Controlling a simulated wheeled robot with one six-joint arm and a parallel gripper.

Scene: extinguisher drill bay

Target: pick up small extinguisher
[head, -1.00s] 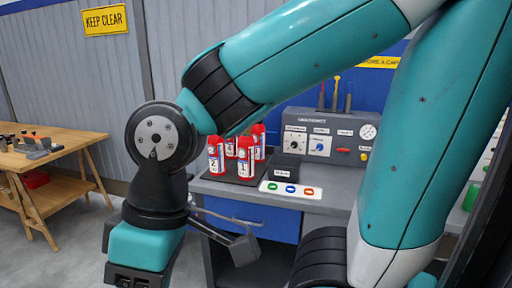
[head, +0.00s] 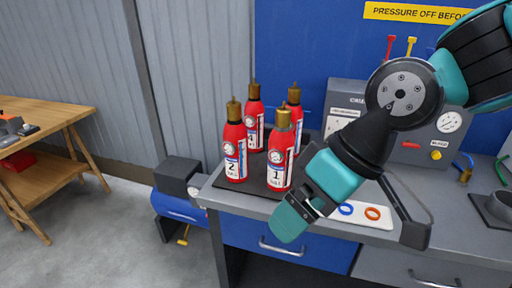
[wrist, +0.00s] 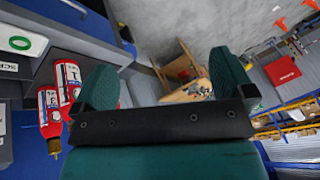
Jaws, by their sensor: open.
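Several small red extinguishers with brass tops stand upright together on a dark mat (head: 220,178) on the grey bench. The front left one is the extinguisher marked 2 (head: 235,148), and the front right one is the extinguisher marked 1 (head: 280,155). Two more stand behind, at the back left (head: 254,118) and the back right (head: 294,112). My gripper (head: 285,225) is in front of the bench edge, below and right of the extinguishers, apart from them. In the wrist view my gripper (wrist: 162,85) is open and empty. Red extinguishers (wrist: 68,80) show at its left.
A grey control panel (head: 345,105) stands behind my arm. A white card with coloured rings (head: 372,213) lies on the bench. A blue compressor (head: 178,205) stands on the floor left of the bench. A wooden table (head: 50,125) is far left, with open floor between.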

